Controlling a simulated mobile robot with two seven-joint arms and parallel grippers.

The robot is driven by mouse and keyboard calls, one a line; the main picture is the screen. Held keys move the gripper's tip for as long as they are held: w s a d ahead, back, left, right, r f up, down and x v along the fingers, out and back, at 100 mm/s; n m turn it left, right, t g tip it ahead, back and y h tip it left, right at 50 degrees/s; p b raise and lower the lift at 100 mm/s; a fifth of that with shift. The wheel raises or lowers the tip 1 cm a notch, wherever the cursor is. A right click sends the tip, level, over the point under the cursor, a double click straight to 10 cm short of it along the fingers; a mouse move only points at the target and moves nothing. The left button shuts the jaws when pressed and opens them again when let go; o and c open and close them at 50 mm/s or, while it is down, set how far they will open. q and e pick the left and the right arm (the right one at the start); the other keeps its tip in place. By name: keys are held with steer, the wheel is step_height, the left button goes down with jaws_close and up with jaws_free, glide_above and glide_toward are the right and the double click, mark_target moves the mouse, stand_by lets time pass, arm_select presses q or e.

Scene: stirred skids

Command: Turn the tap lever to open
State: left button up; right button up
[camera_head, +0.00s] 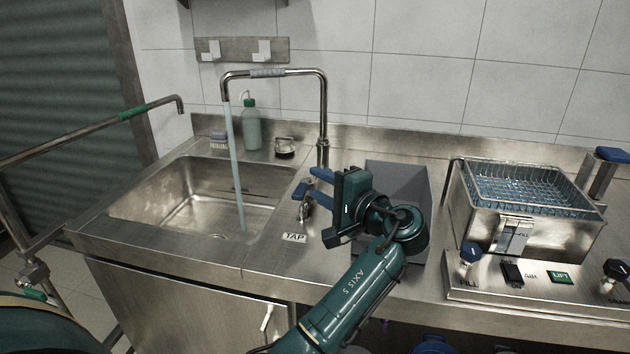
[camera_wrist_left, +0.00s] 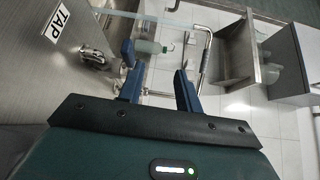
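The tap is a tall bent steel pipe (camera_head: 322,110) behind the sink, with a stream of water (camera_head: 232,150) falling from its spout into the basin. Its small blue lever (camera_head: 299,189) sits on a metal valve body at the counter, behind the TAP label (camera_head: 294,237). In the left wrist view the lever (camera_wrist_left: 127,50) shows just beyond one fingertip. My left gripper (camera_head: 316,184) is open, with a gap between its blue fingers, which point left beside the lever. Whether a finger touches the lever I cannot tell. The gripper (camera_wrist_left: 160,78) looks empty. My right gripper is out of view.
The steel sink (camera_head: 150,205) lies to the left. A green bottle (camera_head: 251,125), a brush (camera_head: 219,142) and a small dark-topped item (camera_head: 285,147) stand behind it. A grey bin (camera_head: 412,180) is close behind my wrist. A steel fryer-like unit (camera_head: 480,225) with a wire basket stands right.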

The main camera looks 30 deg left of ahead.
arm_select(q)
steer(key=shift+f+p+v, duration=0.15)
steer(key=shift+p+v, duration=0.05)
steer(key=shift+v, duration=0.8)
steer(key=shift+f+p+v, duration=0.1)
steer(key=shift+p+v, duration=0.05)
steer(key=shift+v, duration=0.85)
steer(key=shift+s, duration=0.1)
